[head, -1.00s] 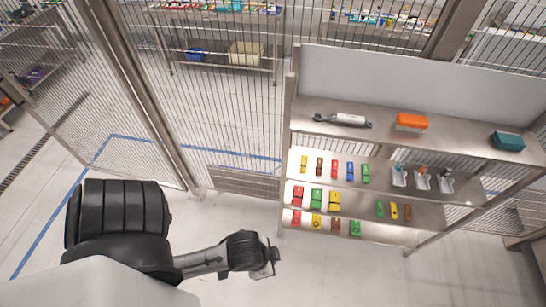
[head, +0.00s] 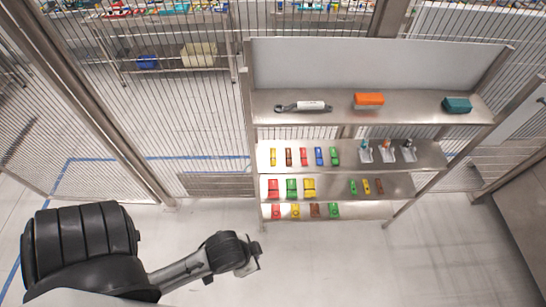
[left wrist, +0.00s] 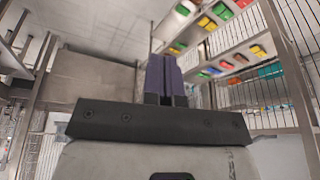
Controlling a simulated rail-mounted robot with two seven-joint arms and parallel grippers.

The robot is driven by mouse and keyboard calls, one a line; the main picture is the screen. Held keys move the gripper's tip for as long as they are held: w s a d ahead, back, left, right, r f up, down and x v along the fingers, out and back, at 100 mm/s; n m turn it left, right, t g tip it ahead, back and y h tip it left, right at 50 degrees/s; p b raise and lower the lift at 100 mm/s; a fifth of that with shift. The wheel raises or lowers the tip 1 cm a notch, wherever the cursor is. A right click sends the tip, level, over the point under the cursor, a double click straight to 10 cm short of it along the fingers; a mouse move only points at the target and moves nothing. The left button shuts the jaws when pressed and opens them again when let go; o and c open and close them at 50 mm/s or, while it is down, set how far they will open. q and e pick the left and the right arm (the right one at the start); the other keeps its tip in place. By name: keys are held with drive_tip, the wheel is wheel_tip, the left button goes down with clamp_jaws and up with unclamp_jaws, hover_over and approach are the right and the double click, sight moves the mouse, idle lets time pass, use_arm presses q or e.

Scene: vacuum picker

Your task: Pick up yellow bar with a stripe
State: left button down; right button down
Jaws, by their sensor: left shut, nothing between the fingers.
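Several yellow pieces stand on the steel rack: a slim yellow bar (head: 273,157) at the left of the second shelf, a yellow block (head: 310,187) and a slim yellow piece (head: 366,186) on the third, and another yellow piece (head: 295,211) on the lowest. A stripe is too small to tell on any. My left gripper (head: 258,254) is in front of and below the rack's left end, apart from it. In the left wrist view, its dark fingers (left wrist: 165,77) are shut and empty. My right gripper is out of view.
The top shelf (head: 425,110) holds a wrench-like tool (head: 303,106), an orange box (head: 369,100) and a teal box (head: 457,104). Red, brown, blue and green pieces stand beside the yellow ones. Wire fencing (head: 200,130) is behind. The floor (head: 350,260) before the rack is clear.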

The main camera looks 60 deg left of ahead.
use_arm(q)
drive_tip(key=shift+d, duration=0.2)
drive_tip(key=c, duration=0.7)
unclamp_jaws()
drive_tip(key=shift+a, duration=0.2)
drive_tip(key=shift+d, duration=0.1)
